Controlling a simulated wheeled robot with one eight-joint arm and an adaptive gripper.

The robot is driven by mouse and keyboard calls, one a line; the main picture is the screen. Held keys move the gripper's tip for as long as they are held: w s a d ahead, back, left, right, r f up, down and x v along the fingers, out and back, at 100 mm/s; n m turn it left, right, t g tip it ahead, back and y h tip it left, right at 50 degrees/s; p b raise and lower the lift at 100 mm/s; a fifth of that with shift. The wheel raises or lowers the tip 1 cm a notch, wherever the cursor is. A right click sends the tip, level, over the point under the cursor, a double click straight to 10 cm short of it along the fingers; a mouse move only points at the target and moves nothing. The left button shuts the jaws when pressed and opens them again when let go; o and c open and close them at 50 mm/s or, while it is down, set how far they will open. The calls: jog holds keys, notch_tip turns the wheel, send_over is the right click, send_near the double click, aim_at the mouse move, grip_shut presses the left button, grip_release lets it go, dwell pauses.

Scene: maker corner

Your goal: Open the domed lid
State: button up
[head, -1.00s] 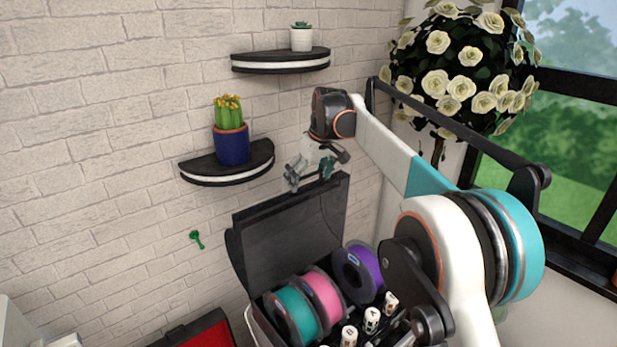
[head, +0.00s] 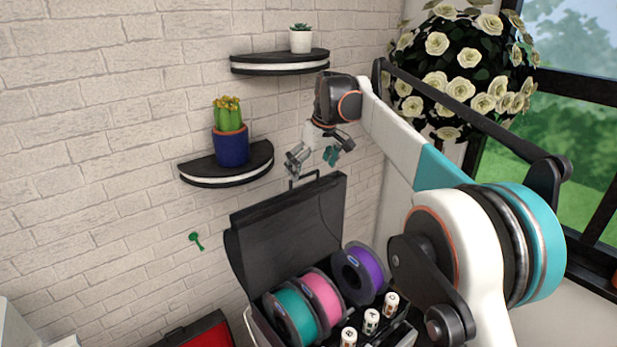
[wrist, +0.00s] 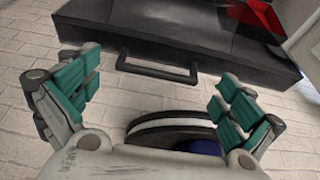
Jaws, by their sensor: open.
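The dark domed lid (head: 290,230) stands raised, tilted up and back toward the brick wall, with the box below it open. Its black bar handle (head: 304,178) is on the lid's upper edge. My gripper (head: 314,158) is open and empty, just above the handle and apart from it. In the wrist view, the handle (wrist: 157,70) lies beyond my two spread teal finger pads, and the dark lid (wrist: 190,30) fills the top.
Teal (head: 292,315), pink (head: 322,295) and purple (head: 363,270) spools and several small white-capped bottles (head: 371,320) sit in the box. A wall shelf (head: 228,165) with a potted cactus (head: 230,135) is close left of my gripper. A flowering tree (head: 450,85) stands right, behind my arm.

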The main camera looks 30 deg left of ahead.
jog(key=v, duration=0.7)
jog(key=shift+r, duration=0.4)
jog(key=shift+s, duration=0.1)
